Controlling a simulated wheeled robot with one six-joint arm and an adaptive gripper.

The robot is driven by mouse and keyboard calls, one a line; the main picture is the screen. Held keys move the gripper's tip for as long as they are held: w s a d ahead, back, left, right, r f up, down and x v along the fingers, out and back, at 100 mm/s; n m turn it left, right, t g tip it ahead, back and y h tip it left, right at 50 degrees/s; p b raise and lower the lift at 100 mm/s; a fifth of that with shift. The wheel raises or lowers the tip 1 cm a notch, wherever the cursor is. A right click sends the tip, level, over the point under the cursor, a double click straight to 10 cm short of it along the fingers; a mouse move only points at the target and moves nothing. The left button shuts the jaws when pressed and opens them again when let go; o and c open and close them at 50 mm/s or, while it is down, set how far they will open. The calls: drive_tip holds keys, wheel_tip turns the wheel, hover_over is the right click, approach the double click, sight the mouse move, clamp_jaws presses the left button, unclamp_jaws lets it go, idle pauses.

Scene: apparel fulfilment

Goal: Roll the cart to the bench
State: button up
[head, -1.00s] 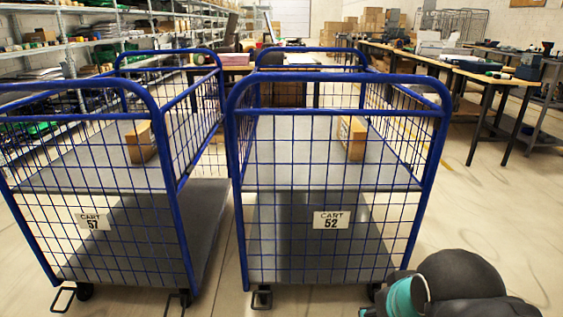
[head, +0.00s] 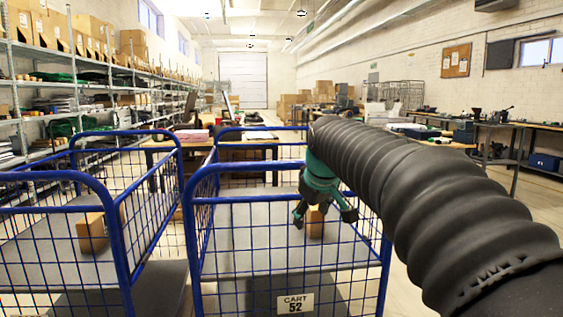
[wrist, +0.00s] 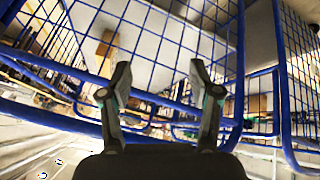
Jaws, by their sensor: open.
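Two blue wire-mesh carts stand side by side on the floor. The right cart (head: 202,238) carries a "CART 52" label (head: 294,303) and a cardboard box (head: 315,222) on its grey deck. The left cart (head: 122,246) also holds a box (head: 92,232). My gripper (head: 324,215), dark with a teal body, hangs at the near top rail of the right cart, fingers pointing down. In the wrist view my gripper (wrist: 161,75) is open and empty, with blue rail and mesh (wrist: 170,28) just beyond its fingers. Whether it touches the rail I cannot tell.
A wooden-topped bench (head: 262,143) stands behind the carts. More workbenches (head: 492,124) line the right side. Shelving (head: 75,85) runs along the left wall. Stacked boxes (head: 290,105) and a roller door (head: 243,80) are at the back.

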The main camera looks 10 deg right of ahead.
drive_tip(key=w+r+n+t, duration=0.1)
drive_tip(key=w+r+n, duration=0.4)
drive_tip(key=w+r, duration=0.3)
drive_tip(key=n+t, duration=0.2)
drive_tip(key=n, duration=0.3)
approach(298, 161)
drive_tip(key=w+r+v, duration=0.1)
drive_tip(key=v, duration=0.3)
drive_tip(key=shift+s+f+n, duration=0.2)
drive_tip(key=shift+n, duration=0.45)
drive_tip(key=shift+s+f+n, duration=0.2)
drive_tip(key=shift+n, duration=0.45)
drive_tip(key=shift+x, duration=6.95)
drive_tip(key=shift+s+f, duration=0.15)
drive_tip(key=shift+f, duration=0.05)
clamp_jaws()
